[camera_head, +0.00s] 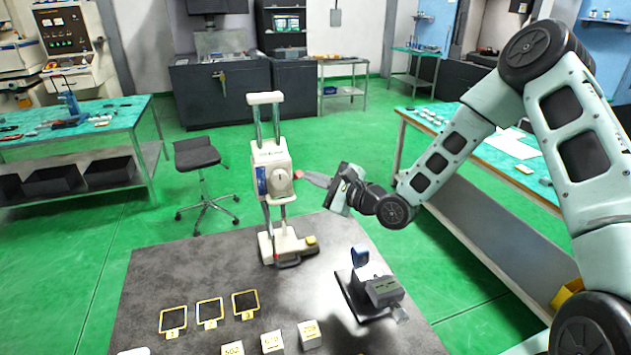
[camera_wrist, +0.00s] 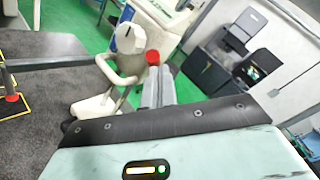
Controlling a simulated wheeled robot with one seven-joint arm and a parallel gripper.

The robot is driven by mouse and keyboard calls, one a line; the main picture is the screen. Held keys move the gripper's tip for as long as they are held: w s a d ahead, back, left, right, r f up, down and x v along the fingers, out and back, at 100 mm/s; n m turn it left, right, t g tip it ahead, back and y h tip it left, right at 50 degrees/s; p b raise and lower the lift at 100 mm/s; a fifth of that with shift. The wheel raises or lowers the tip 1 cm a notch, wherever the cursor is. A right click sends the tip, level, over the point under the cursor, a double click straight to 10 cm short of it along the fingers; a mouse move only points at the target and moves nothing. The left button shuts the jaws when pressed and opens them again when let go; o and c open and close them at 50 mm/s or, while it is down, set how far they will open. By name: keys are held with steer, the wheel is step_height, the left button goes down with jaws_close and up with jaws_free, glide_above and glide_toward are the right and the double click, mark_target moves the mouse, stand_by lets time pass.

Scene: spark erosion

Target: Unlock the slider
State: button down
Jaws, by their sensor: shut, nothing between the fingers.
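The measuring stand (camera_head: 287,245) stands upright on the dark table, with two metal columns. Its white slider (camera_head: 270,158) sits partway up them, with a blue panel on its left side and a round knob (camera_head: 283,183) on its front. A small red part (camera_head: 298,174) shows at the slider's right side. The red part also shows in the wrist view (camera_wrist: 152,57), just past my fingertips. My gripper (camera_head: 307,177) is shut and empty, coming from the right with its tips at the red part. I cannot tell whether they touch it.
On the dark table (camera_head: 150,285) lie several yellow-framed pads (camera_head: 210,312) and labelled blocks (camera_head: 271,342). A grey fixture (camera_head: 380,288) stands at the right. A stool (camera_head: 200,160) and green-topped benches (camera_head: 75,120) stand beyond. The space above the table's front is clear.

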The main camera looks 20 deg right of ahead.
steer(key=shift+w+r, duration=1.25)
steer(key=shift+r, duration=0.3)
